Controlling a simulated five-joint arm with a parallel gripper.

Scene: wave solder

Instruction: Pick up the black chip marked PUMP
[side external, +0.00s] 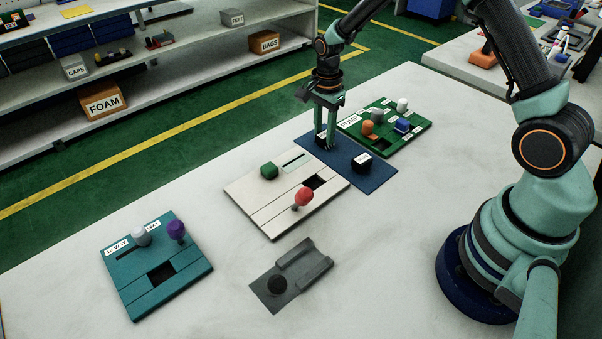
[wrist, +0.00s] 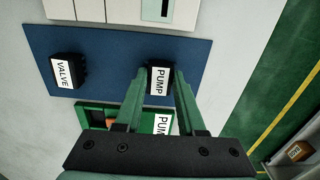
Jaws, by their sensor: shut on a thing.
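The black chip marked PUMP (wrist: 158,80) is between the fingertips of my gripper (wrist: 159,74) in the wrist view, its white label facing up. The jaws are shut on it at or just above the blue mat (side external: 375,180); I cannot tell whether it touches the mat. In the side view my gripper (side external: 325,142) stands over the left part of the mat, and its fingers mostly hide the chip. A second black chip marked VALVE (wrist: 67,74) lies on the mat, apart from my gripper; it also shows in the side view (side external: 362,162).
A green board (side external: 412,137) labelled PUMP, with several coloured parts, lies behind the mat. A white board (side external: 262,205) with green and red knobs lies in front. A teal board (side external: 150,293) and a grey fixture (side external: 312,262) are farther forward. Bare bench lies between them.

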